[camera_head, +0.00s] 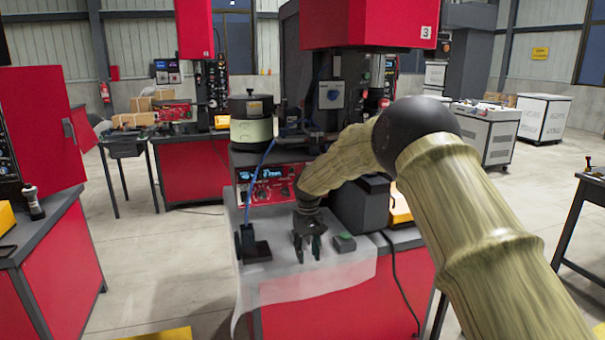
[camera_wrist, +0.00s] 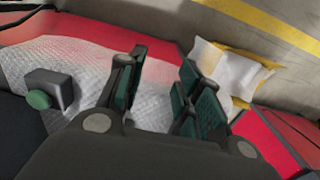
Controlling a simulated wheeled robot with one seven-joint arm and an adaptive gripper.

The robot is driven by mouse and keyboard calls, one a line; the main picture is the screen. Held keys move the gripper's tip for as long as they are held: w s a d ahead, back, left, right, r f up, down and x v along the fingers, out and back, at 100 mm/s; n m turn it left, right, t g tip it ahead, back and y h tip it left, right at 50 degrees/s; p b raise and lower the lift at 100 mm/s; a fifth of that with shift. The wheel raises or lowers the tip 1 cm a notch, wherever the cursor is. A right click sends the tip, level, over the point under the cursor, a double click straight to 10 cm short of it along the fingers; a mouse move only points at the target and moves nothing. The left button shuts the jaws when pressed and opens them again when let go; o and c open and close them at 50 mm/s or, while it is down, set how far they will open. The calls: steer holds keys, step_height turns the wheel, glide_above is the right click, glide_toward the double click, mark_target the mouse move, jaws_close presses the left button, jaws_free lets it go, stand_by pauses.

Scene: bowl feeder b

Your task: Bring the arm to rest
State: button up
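My gripper (camera_head: 308,250) hangs at the end of my arm, over the front part of a red workbench (camera_head: 330,312). Its two fingers are apart, with nothing between them. In the wrist view my gripper (camera_wrist: 165,95) also shows spread dark fingers with green pads. Below it lies a pale, translucent sheet (camera_head: 285,288) that drapes over the bench's front edge. The wrist view shows this sheet (camera_wrist: 75,65) too. My arm bends down from the right.
A small dark box with a green button (camera_head: 344,242) sits right of my gripper. A black block with a blue cable (camera_head: 254,249) stands left. A red control unit (camera_head: 270,185) and a bowl feeder (camera_head: 251,125) stand behind. Open floor (camera_head: 140,255) lies left of the bench.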

steer(key=s+d+f, duration=0.3)
steer(key=s+f, duration=0.5)
steer(key=f, duration=0.2)
steer(key=s+d+f+m+y, duration=0.1)
steer(key=s+d+f, duration=0.2)
steer(key=s+f, duration=0.65)
steer(key=s+d+f, duration=0.3)
steer(key=s+f, duration=0.3)
steer(key=f, duration=0.5)
steer(key=s+d+f+m, duration=0.1)
steer(key=s+d+f, duration=0.2)
steer(key=s, duration=0.5)
steer(key=s+d+f+m, duration=0.1)
steer(key=s+d+f, duration=0.25)
steer(key=s, duration=0.55)
steer(key=s+d+r, duration=0.1)
steer(key=s+d, duration=0.1)
steer(key=s, duration=0.8)
steer(key=s+d+r, duration=0.1)
steer(key=s+d, duration=0.2)
steer(key=s, duration=0.7)
steer(key=shift+s+d+m+h, duration=0.25)
steer(key=shift+d+m+h, duration=0.05)
steer(key=shift+m+h, duration=0.1)
